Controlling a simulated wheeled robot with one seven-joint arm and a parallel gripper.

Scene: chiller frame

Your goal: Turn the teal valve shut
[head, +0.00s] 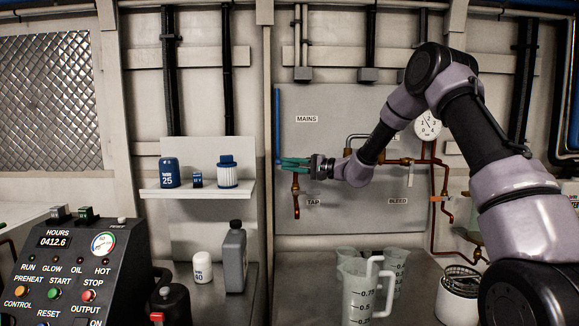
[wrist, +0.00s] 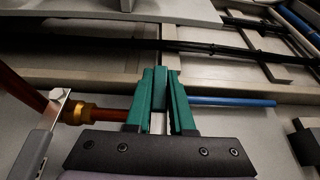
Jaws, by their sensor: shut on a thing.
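The teal valve's handle (wrist: 158,88) shows in the wrist view as a narrow teal piece between the teal fingers of my gripper (wrist: 160,105), which are shut on it. In the head view my gripper (head: 296,164) reaches left to the pipework on the grey panel, between the MAINS and TAP labels. There the teal fingers and handle overlap, so I cannot tell the handle's angle. A blue pipe (head: 277,125) comes down from above beside it, and a copper pipe (head: 296,200) runs below. The valve body is mostly hidden behind the fingers.
In the wrist view a brass fitting (wrist: 78,112) and a grey lever (wrist: 38,145) lie left of the fingers. A shelf (head: 200,190) with blue containers is left of the panel. Clear jugs (head: 354,290) stand on the counter below. A gauge (head: 428,127) sits right, behind my arm.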

